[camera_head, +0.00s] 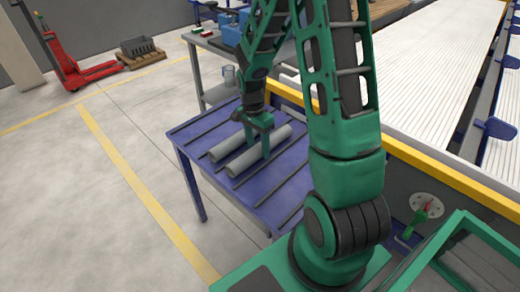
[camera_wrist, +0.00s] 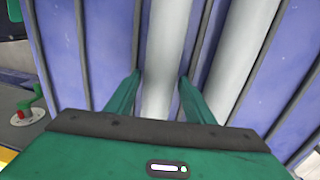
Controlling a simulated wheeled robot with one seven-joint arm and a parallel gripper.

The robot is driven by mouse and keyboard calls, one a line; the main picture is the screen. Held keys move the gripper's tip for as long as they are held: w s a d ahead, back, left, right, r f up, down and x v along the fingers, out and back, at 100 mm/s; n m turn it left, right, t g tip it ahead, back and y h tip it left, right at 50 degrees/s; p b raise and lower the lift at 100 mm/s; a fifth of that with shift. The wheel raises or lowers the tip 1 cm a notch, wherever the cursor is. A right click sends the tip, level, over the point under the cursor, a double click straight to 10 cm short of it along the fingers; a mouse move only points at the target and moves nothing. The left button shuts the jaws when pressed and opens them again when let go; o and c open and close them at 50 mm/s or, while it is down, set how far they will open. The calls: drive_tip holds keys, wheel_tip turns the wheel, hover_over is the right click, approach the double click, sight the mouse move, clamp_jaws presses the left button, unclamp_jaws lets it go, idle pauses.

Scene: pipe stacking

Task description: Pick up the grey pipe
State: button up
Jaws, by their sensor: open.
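Two grey pipes lie side by side on a blue table (camera_head: 272,205) with dark strips. The nearer pipe (camera_head: 245,163) and the farther pipe (camera_head: 226,148) are partly hidden by my gripper in the head view. My gripper (camera_head: 258,146) points down over the pipes, open and empty. In the wrist view my gripper (camera_wrist: 158,76) has one finger on each side of one pipe (camera_wrist: 167,40), which appears to be the nearer one. The other pipe (camera_wrist: 240,55) lies to the right, outside the fingers. I cannot tell whether the fingertips reach below the pipe's top.
A grey workbench (camera_head: 215,92) with blue bins (camera_head: 230,32) stands behind the table. A conveyor with a yellow edge (camera_head: 440,172) runs along the right. A red pallet truck (camera_head: 75,70) stands far left. The floor left of the table is clear.

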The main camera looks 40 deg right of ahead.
drive_tip(key=c, duration=0.9)
drive_tip(key=shift+r, duration=0.15)
